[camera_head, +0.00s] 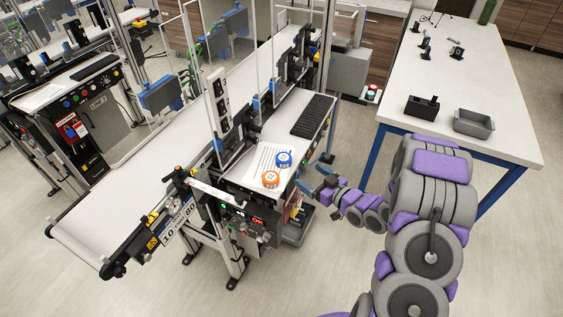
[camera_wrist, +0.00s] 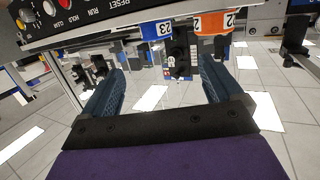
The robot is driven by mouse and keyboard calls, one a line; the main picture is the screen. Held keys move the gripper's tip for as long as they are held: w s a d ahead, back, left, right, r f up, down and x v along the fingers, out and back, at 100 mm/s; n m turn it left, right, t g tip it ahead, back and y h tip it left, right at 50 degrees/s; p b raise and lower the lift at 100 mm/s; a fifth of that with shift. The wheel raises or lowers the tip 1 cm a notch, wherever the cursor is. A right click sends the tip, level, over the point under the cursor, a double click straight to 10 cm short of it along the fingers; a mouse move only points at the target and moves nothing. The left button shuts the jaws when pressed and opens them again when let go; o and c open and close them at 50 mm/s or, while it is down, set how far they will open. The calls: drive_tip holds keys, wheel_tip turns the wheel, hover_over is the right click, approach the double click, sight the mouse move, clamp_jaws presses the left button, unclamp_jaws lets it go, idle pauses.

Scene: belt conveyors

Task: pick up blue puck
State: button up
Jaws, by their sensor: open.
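The blue puck (camera_head: 284,159) has a white top with dark markings and sits on the white end panel of the conveyor station. The orange puck (camera_head: 270,180) is beside it, nearer the panel's front edge. My gripper (camera_head: 318,182) is to the right of both pucks, apart from them. In the wrist view, which looks upside down, my gripper (camera_wrist: 163,80) has its two blue fingers spread with nothing held between them. The blue puck (camera_wrist: 155,29) shows ahead of the fingers at the top, and the orange puck (camera_wrist: 205,20) is to its right.
A black keyboard (camera_head: 313,116) lies behind the pucks on the station. The control panel (camera_head: 245,216) with buttons is below the panel's front edge. The conveyor belt (camera_head: 140,185) runs along the left.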

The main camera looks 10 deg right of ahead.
drive_tip(key=b, duration=0.2)
approach(280, 154)
drive_tip(key=x, duration=0.4)
drive_tip(key=shift+w+f, duration=0.15)
drive_tip(key=shift+f, duration=0.2)
drive_tip(key=shift+b+x, duration=0.4)
drive_tip(key=shift+x, duration=0.45)
drive_tip(key=b+x, duration=0.1)
drive_tip(key=x, duration=0.2)
drive_tip(key=shift+f, duration=0.2)
drive_tip(key=shift+w+a, duration=0.3)
drive_tip(key=shift+w, duration=0.05)
drive_tip(key=shift+c, duration=0.4)
drive_tip(key=c, duration=1)
drive_tip(key=shift+r, duration=0.1)
